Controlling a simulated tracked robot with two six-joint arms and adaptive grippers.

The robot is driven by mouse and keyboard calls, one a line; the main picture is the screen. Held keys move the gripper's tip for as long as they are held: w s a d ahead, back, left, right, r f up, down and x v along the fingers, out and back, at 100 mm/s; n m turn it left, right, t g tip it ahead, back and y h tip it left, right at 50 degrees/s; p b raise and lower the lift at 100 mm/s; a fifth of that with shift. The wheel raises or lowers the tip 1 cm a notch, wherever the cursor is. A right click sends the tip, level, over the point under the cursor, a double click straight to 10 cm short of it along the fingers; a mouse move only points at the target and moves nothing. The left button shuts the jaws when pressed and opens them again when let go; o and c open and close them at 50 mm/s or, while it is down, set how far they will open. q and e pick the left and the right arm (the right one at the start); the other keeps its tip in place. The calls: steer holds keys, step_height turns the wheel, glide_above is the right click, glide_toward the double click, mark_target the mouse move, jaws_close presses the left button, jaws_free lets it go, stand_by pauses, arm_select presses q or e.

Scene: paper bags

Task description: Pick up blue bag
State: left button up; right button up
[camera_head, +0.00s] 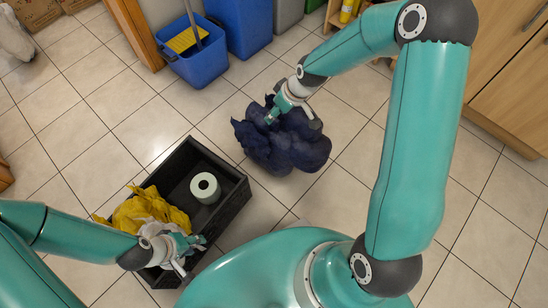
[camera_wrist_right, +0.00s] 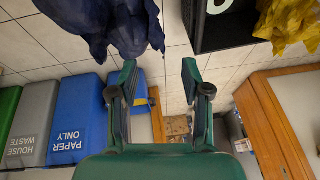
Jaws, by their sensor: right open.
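The blue bag (camera_head: 275,150) is a dark, crumpled heap on the tiled floor, in the middle of the head view. In the right wrist view the blue bag (camera_wrist_right: 105,22) shows at the top left, beyond the fingertips. My right gripper (camera_head: 288,112) is over the far part of the bag in the head view. In the wrist view my right gripper (camera_wrist_right: 158,80) is open, with nothing between its fingers.
The black crate (camera_head: 236,198) holds a white roll (camera_head: 205,188) and a yellow bag (camera_head: 150,212). A blue bucket (camera_head: 200,62) and a blue bin (camera_head: 243,28) stand behind. Wooden cabinets (camera_head: 512,100) are at the right. Tiles right of the bag are clear.

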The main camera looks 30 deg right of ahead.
steer(key=w+d+f+n+b, duration=0.1)
steer(key=w+d+b, duration=0.2)
steer(key=d+b, duration=0.2)
steer(key=shift+h, duration=0.4)
steer(key=b+x, duration=0.3)
steer(key=x, duration=0.8)
steer(key=shift+w, duration=0.15)
steer(key=b+x, duration=0.2)
steer(key=x, duration=0.2)
steer(key=shift+s+a+f+b, duration=0.1)
steer(key=shift+s+f+b, duration=0.1)
steer(key=shift+f+b, duration=0.2)
steer(key=shift+w+f, duration=0.2)
steer(key=shift+f, duration=0.1)
arm_select(q)
step_height(320, 180, down, 13)
steer(key=shift+f, duration=0.2)
arm_select(e)
steer(key=shift+t, duration=0.3)
jaws_close()
